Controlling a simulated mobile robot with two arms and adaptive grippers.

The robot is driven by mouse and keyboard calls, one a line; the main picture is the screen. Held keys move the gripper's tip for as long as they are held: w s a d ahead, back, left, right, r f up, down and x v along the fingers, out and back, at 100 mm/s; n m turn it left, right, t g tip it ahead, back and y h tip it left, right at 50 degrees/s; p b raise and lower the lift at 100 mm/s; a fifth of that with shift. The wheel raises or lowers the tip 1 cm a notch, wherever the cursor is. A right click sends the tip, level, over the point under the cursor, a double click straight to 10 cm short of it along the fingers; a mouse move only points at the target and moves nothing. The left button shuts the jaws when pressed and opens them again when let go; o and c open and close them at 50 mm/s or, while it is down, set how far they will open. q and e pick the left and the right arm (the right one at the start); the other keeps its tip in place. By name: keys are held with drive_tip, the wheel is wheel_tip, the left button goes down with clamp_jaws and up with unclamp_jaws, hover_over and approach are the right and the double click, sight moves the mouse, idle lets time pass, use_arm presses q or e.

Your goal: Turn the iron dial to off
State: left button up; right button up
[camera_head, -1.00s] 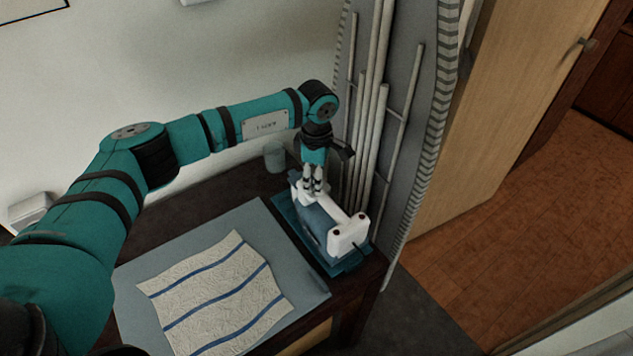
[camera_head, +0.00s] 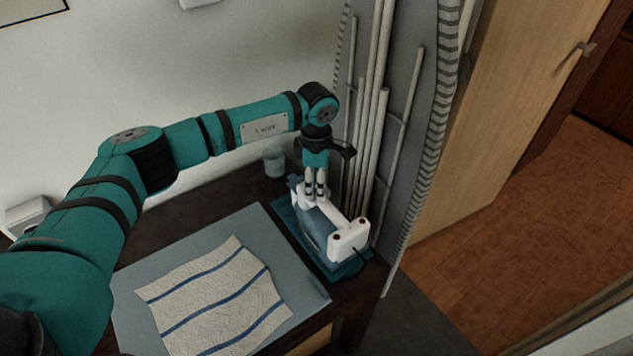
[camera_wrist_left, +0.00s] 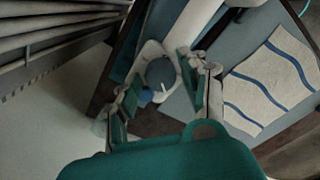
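The iron (camera_head: 347,238), white and blue-grey, rests on a teal base at the right end of the dark table. My left gripper (camera_head: 315,190) points down over the iron's far end, its fingers close above the white body. In the left wrist view, a round grey-blue dial (camera_wrist_left: 160,70) sits in the iron's white body, with a small white mark near its lower edge. My left gripper (camera_wrist_left: 160,90) has its fingers apart, one on each side of the dial. I cannot tell whether they touch it. My right gripper is not in view.
A blue-grey mat (camera_head: 240,235) with a striped cloth (camera_head: 215,300) lies left of the iron. A glass (camera_head: 274,162) stands behind, near the wall. Pale upright rods (camera_head: 376,120) on a grey panel rise close to the gripper's right. A wooden door (camera_head: 500,110) is farther right.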

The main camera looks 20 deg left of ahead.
use_arm(q)
drive_tip(key=shift+o, duration=0.8)
drive_tip(key=shift+r, duration=0.25)
wheel_tip(320, 180, up, 12)
drive_tip(key=shift+f, duration=0.25)
